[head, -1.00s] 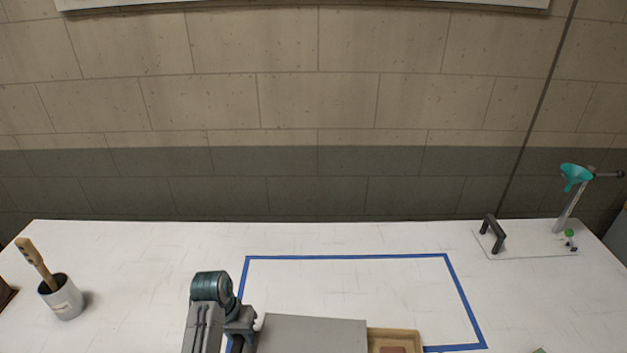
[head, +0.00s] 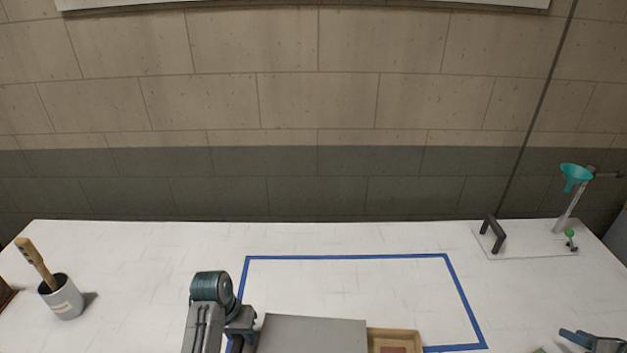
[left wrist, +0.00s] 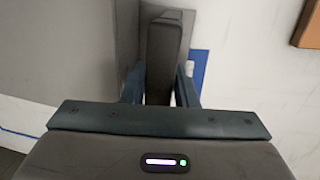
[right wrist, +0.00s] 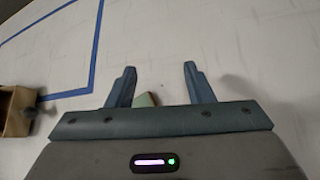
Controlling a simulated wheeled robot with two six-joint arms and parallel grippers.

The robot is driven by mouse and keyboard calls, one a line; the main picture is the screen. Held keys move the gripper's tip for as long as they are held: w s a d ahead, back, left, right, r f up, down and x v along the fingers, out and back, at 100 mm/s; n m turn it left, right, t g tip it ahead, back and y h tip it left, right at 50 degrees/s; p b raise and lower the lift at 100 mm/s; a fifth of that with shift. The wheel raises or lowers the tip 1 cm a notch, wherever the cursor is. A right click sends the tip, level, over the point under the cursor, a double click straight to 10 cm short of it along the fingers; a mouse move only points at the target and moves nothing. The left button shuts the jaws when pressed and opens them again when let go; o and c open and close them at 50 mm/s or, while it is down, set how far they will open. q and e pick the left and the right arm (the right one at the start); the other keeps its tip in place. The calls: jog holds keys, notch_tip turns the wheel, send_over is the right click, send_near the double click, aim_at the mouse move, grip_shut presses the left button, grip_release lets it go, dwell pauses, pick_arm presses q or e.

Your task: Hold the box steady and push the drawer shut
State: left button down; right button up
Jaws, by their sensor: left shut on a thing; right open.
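The grey box (head: 315,335) stands at the bottom of the head view, cut off by the frame edge. Its wooden drawer (head: 397,340) sticks out on the right side, with something reddish-brown inside. In the right wrist view the drawer (right wrist: 17,112) shows at the left edge with a dark knob (right wrist: 40,98). My left gripper (head: 240,330) is at the box's left side. In the left wrist view it is shut on a dark handle (left wrist: 163,55) beside the grey box wall. My right gripper (right wrist: 160,85) is open and empty, right of the drawer and apart from it.
Blue tape (head: 345,256) outlines a rectangle on the white table. A grey cup (head: 63,298) with a wooden tool stands at left. A stand with a teal funnel (head: 576,174) is at the back right. A small green object (right wrist: 146,100) lies near my right gripper.

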jog(key=w+r+m+t+h, duration=0.2)
jog(key=w+r+m+h, duration=0.3)
jog(key=w+m+h, duration=0.6)
jog(key=s+a+f+m+g+y, duration=0.1)
jog(key=s+a+m+g+y, duration=0.1)
jog(key=a, duration=0.3)
jog(key=s+a+f+m+g+y, duration=0.1)
jog(key=a+f+m+g, duration=0.1)
jog(key=a+m, duration=0.2)
jog(key=s+a+f+m+g+y, duration=0.2)
jog(key=a+g, duration=0.1)
jog(key=a, duration=0.2)
jog(key=shift+s+a+f+m+y, duration=0.15)
jog(key=shift+s+a+m+y, duration=0.15)
jog(key=shift+a+m, duration=0.1)
jog(key=s+a+r+n+g+y, duration=0.1)
jog(key=s+a+g+y, duration=0.2)
jog(key=a, duration=0.6)
jog(key=s+a+r+n+g+y, duration=0.1)
jog(key=s+a+r+g+y, duration=0.15)
jog(key=a, duration=0.55)
jog(key=shift+y, duration=0.35)
jog(key=x, duration=0.9)
jog(key=shift+a+f, duration=0.15)
jog(key=shift+f, duration=0.2)
